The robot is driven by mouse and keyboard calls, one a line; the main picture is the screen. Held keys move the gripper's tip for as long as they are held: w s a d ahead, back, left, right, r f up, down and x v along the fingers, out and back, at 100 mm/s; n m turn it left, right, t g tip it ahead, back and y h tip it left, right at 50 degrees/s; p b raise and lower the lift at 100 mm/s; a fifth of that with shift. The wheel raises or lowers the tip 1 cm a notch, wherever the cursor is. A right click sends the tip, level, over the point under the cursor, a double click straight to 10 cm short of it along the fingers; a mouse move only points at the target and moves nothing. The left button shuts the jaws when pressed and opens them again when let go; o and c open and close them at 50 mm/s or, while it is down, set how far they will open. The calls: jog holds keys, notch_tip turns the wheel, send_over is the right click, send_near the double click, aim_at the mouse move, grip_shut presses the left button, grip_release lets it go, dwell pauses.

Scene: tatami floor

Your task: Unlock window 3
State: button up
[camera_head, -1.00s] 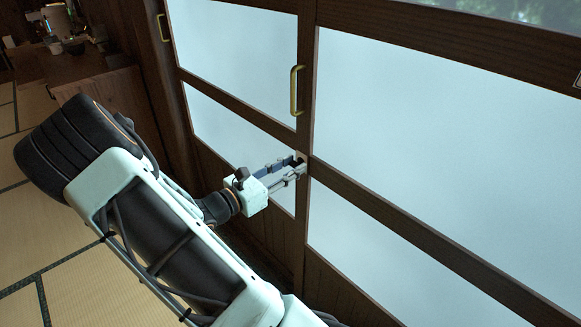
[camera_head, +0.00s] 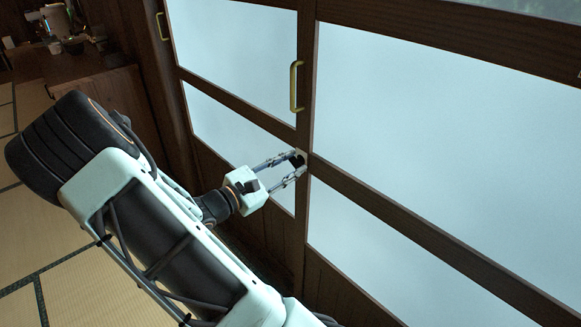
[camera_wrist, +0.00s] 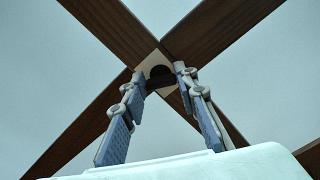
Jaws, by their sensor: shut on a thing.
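The window lock is a small pale plate (camera_wrist: 145,64) with a dark round knob (camera_wrist: 160,72), set where the brown wooden bars cross in the wrist view. In the head view the lock (camera_head: 298,158) sits on the window's upright frame, below the brass handle. My gripper (camera_wrist: 159,78) reaches it with its two fingertips on either side of the knob, shut on it. The head view also shows my gripper (camera_head: 299,164) at the frame. The fingertips partly hide the knob, and its turned position is hard to tell.
A brass handle (camera_head: 296,87) stands out from the frame above the lock; another handle (camera_head: 162,27) is at the far left. Frosted panes (camera_head: 430,130) fill the window. A wooden counter (camera_head: 90,75) stands at the back left. Tatami floor (camera_head: 30,240) lies open at left.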

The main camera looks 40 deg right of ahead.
jog(key=shift+s+f+m+b, duration=0.15)
jog(key=shift+m+b, duration=1.85)
jog(key=shift+m, duration=1.1)
jog(key=shift+w+f+m+b, duration=0.1)
jog(key=shift+m+b, duration=1.85)
jog(key=shift+m, duration=1.15)
jog(key=o, duration=1.2)
jog(key=shift+c, duration=0.2)
jog(key=shift+a, duration=0.1)
jog(key=s+a, duration=0.1)
jog(key=a, duration=1)
jog(key=shift+a, duration=0.4)
